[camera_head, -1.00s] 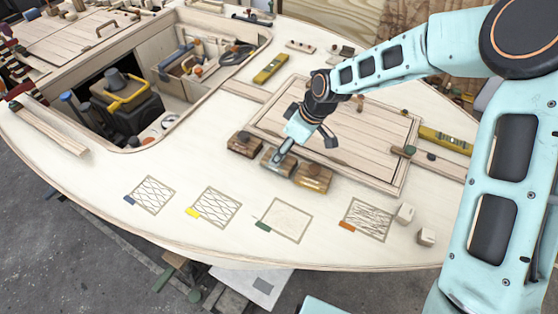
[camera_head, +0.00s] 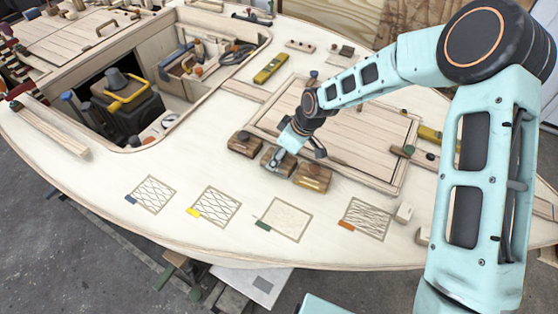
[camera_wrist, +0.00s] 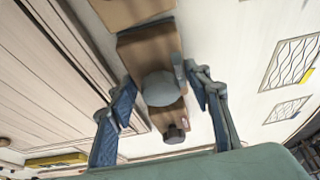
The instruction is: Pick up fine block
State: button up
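Three wooden blocks with knobs stand in a row on the pale deck: a left block (camera_head: 245,143), a middle block (camera_head: 268,160) and a right block (camera_head: 312,177). I cannot read which is the fine block. My gripper (camera_head: 280,156) is down at the middle block and partly hides it. In the wrist view my gripper (camera_wrist: 160,84) is open, its two fingers apart on either side of a brown block (camera_wrist: 148,48) with a grey knob. A gap shows beside the right finger. Whether either finger touches the block is unclear.
A planked hatch (camera_head: 345,135) lies behind the blocks. Several patterned squares with coloured tabs, such as the yellow-tabbed square (camera_head: 215,206), lie toward the deck's front edge. The deck between blocks and squares is clear.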

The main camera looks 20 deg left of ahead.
jog(key=c, duration=0.6)
jog(key=shift+r, duration=0.1)
jog(key=shift+w+r, duration=0.1)
jog(key=shift+r, duration=0.45)
jog(key=s+r, duration=0.4)
jog(key=s+d+r, duration=0.1)
jog(key=s+r, duration=0.3)
jog(key=s, duration=0.1)
jog(key=s+r+b, duration=0.1)
jog(key=s+r, duration=0.2)
jog(key=s, duration=0.2)
jog(key=shift+d+r, duration=0.35)
jog(key=shift+r, duration=0.05)
